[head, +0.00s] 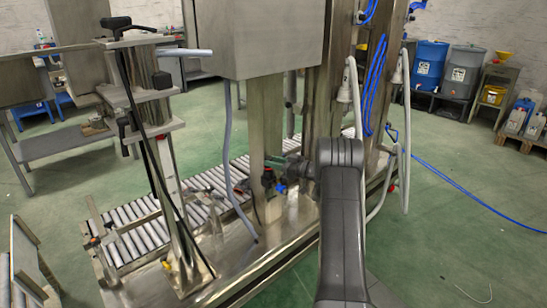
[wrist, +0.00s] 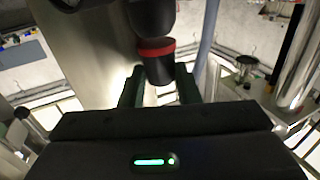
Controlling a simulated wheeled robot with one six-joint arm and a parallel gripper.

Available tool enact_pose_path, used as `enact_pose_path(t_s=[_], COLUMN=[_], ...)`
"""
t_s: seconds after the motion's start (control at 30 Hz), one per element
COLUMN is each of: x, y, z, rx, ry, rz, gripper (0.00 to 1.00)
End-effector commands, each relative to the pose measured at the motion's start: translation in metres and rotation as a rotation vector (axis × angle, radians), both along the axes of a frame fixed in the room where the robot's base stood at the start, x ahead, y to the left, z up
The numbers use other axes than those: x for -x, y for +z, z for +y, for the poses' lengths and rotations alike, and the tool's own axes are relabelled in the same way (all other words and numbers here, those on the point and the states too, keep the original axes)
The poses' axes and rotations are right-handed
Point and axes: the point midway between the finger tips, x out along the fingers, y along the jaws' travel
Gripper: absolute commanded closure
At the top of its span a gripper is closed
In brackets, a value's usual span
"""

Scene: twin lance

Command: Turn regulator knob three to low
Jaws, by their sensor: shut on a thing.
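A black regulator knob (wrist: 157,68) with a red ring stands between the fingers of my gripper (wrist: 158,84) in the wrist view. My gripper is shut on it. In the head view my gripper (head: 275,162) reaches from the right to the small black regulator (head: 267,180) on the steel column. A blue fitting (head: 280,188) sits at the regulator's lower right. No number or low mark can be read, so I cannot tell its setting.
The steel column (head: 265,110) stands close behind the regulator, under a large steel cabinet (head: 258,38). A grey hose (head: 227,150) hangs to the left. A roller conveyor (head: 140,225) runs behind. Blue hoses (head: 374,85) hang at the right.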

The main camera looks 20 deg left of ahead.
Motion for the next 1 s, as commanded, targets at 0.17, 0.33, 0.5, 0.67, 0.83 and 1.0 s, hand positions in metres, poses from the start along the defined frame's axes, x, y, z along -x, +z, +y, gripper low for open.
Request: enact_pose_path(t_s=[0.17,0.33,0.5,0.67,0.83,1.0], x=[-0.003,-0.004,-0.0042,-0.0041,-0.0041,-0.0041], y=[0.0007,0.0001,-0.0004,-0.0005,-0.0003,-0.0002], z=[-0.0005,0.0,0.0003,0.0005,0.0005,0.0006], rx=[-0.001,-0.001,-0.002,-0.001,-0.001,-0.002], ry=[0.086,0.137,0.161,0.165,0.165,0.164], rz=[0.0,-0.001,0.001,0.001,0.0,0.0], gripper=[0.94,0.94,0.94,0.94,0.94,0.49])
